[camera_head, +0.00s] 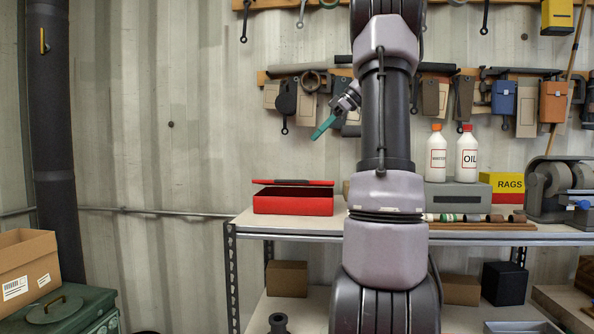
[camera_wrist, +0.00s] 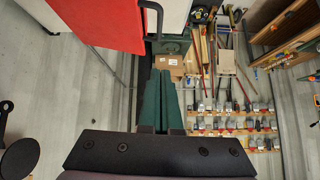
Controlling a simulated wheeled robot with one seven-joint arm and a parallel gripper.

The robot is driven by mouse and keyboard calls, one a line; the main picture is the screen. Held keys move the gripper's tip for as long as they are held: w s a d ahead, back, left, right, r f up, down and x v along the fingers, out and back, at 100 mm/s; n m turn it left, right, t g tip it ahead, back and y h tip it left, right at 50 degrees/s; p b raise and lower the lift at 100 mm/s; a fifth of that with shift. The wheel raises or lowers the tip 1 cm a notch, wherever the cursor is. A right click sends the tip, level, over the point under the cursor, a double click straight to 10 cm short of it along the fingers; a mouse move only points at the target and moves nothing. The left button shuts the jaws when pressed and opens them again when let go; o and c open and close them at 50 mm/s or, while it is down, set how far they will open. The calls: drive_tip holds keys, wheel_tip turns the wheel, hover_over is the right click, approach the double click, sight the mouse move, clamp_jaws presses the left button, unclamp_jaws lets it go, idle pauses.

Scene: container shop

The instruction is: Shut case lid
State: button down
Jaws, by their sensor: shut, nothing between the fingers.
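The red case (camera_head: 290,206) sits on the shelf top, left of my arm. Its red lid (camera_head: 292,183) shows nearly edge-on above the body, with a dark gap between them. The lid is not flush on the case; its exact angle is hard to tell. My gripper (camera_head: 316,136), with teal fingers, is above and slightly right of the lid, apart from it, pointing down to the left. It is shut and empty. In the wrist view, the teal fingers show at the centre, and a large red surface (camera_wrist: 105,20), apparently part of the case, is at upper left.
Tools hang on the wall behind. Space above and left of the case is clear.

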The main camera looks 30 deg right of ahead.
drive_tip(key=x, duration=1)
drive_tip(key=shift+w+d+f, duration=0.15)
wheel_tip(320, 180, down, 2)
drive_tip(key=shift+d+f, duration=0.1)
drive_tip(key=shift+f, duration=0.7)
drive_tip(key=f, duration=0.2)
drive_tip(key=s+f, duration=0.1)
drive_tip(key=f, duration=0.1)
drive_tip(key=a+f, duration=0.1)
drive_tip(key=f, duration=0.1)
drive_tip(key=shift+s+f, duration=0.1)
drive_tip(key=shift+s, duration=0.25)
